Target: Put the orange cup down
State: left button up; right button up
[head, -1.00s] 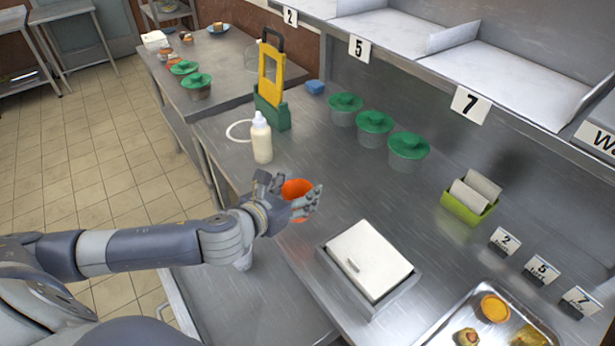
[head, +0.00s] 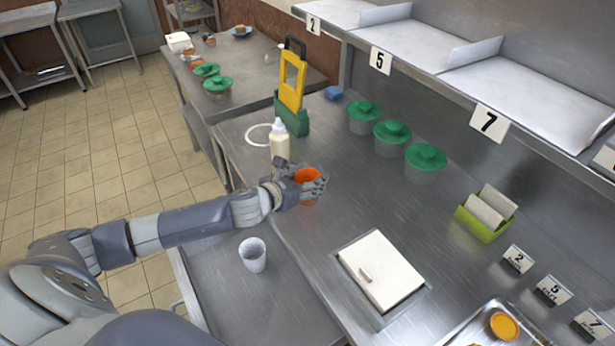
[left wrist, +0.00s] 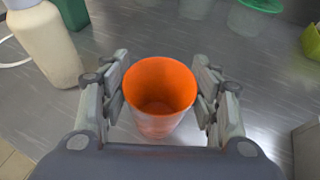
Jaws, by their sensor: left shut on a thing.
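The orange cup (head: 308,178) is upright between the fingers of my left gripper (head: 299,187) in the head view. In the left wrist view the orange cup (left wrist: 160,92) is seen from above, empty inside, with the fingers of my left gripper (left wrist: 160,100) on both sides of it. The gripper is shut on the cup. The cup is over the steel counter (head: 330,225), close to its surface; I cannot tell whether its base touches. My right gripper is not in view.
A white squeeze bottle (head: 279,140) stands just behind the cup; it also shows in the left wrist view (left wrist: 45,40). Several green-lidded pots (head: 391,140) line the back. A white lid (head: 381,270) lies to the right. A white cup (head: 252,255) stands on the lower surface.

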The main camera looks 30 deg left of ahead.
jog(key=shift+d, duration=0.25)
pick_arm(q)
jog(key=o, duration=1)
jog(key=shift+f, duration=0.1)
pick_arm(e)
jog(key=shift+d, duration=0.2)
pick_arm(q)
jog(key=shift+r, duration=0.2)
jog(key=shift+s, duration=0.3)
jog(key=b+v, duration=0.1)
jog(key=v, duration=1)
jog(key=shift+s+r+b, duration=0.1)
jog(key=shift+s+b, duration=0.05)
jog(key=shift+b, duration=0.2)
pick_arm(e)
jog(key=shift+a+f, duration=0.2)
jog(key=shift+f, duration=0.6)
pick_arm(q)
jog(key=shift+a, duration=0.1)
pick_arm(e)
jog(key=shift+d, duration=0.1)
